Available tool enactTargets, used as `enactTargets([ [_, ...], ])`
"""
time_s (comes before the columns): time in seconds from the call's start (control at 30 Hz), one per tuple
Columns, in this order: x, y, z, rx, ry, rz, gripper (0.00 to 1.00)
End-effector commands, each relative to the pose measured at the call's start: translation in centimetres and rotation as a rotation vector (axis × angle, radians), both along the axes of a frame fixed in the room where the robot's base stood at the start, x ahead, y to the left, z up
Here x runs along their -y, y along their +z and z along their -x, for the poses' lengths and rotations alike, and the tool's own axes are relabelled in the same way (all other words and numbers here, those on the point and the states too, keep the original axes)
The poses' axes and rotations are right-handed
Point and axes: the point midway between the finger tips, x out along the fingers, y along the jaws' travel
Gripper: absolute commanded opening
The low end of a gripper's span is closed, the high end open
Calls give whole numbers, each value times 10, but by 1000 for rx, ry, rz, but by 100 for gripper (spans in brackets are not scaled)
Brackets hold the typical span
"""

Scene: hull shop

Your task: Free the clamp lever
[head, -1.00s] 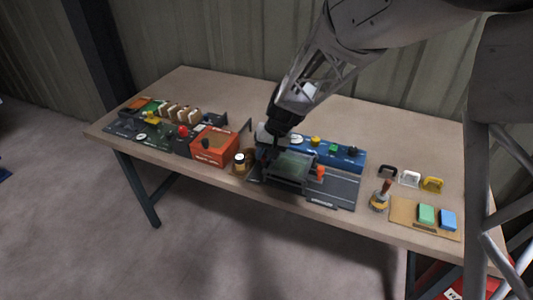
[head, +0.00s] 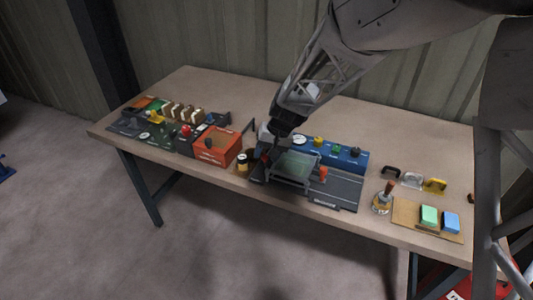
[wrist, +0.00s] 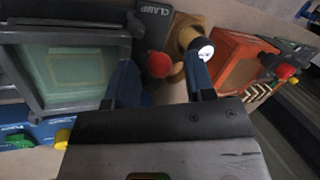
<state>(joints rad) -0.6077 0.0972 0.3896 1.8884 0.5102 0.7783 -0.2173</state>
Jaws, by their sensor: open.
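The clamp lever's red knob (wrist: 160,65) shows in the wrist view, on a dark plate lettered CLAMP (wrist: 153,14). My gripper (wrist: 163,72) is open, with one finger to each side of the knob in the picture. Whether the fingers touch it or are level with it I cannot tell. In the head view my gripper (head: 268,148) is over the left end of the dark fixture (head: 335,190), and its fingertips are mostly hidden. A grey-framed clear guard (head: 293,166) is just right of it; it also shows in the wrist view (wrist: 75,72).
A blue panel with knobs (head: 345,157) lies behind the guard.

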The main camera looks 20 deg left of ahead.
Motion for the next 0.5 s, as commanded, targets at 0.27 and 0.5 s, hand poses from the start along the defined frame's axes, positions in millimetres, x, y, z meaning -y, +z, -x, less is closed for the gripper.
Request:
enactTargets([
  [0.27, 8, 23, -4, 3, -1, -1, 49],
  [0.5, 17, 51, -8, 1, 0, 0, 49],
])
